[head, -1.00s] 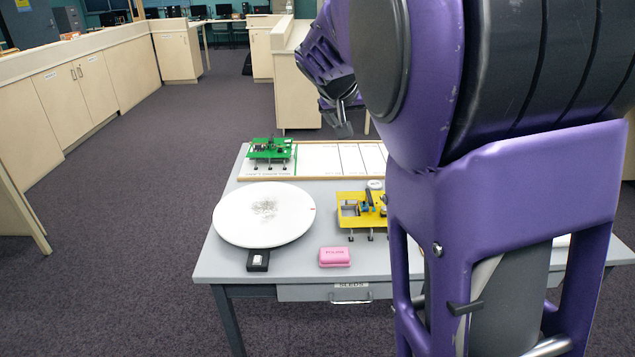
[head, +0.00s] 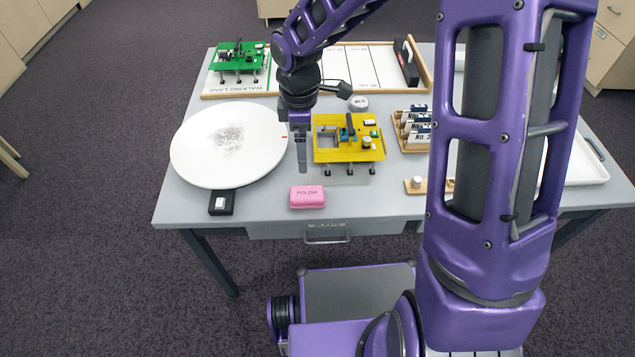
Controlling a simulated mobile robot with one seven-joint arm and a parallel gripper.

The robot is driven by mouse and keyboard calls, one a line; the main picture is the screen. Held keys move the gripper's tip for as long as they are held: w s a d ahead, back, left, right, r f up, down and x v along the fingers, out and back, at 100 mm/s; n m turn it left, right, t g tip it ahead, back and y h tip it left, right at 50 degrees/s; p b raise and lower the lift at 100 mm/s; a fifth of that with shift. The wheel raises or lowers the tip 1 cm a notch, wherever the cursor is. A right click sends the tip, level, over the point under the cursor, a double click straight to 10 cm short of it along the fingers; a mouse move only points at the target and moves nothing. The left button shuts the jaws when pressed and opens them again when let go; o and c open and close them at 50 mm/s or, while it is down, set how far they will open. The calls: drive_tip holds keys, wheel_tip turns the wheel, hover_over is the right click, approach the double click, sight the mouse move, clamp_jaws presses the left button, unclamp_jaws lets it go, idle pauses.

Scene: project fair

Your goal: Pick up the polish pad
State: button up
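The polish pad (head: 307,197) is a small pink block marked "POLISH". It lies on the grey table near the front edge, above the drawer handle. My gripper (head: 303,168) points down above the table, a little behind the pad, between the white round disc and the yellow board. It is apart from the pad. From this side I see its fingers edge-on, so whether they are open or shut does not show.
The white disc (head: 190,160) stands left, with a small black switch box (head: 222,203) before it. The yellow board (head: 350,150) on legs stands right of my gripper. A green board (head: 238,60), a card rack (head: 412,147) and a white tray (head: 588,165) are farther off.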

drive_tip(key=b, duration=0.2)
hover_over(305, 193)
wheel_tip(305, 193, down, 11)
drive_tip(key=shift+s+a, duration=0.15)
drive_tip(key=shift+f+b, duration=0.4)
drive_tip(key=shift+f, duration=2.8)
drive_tip(key=c, duration=1.4)
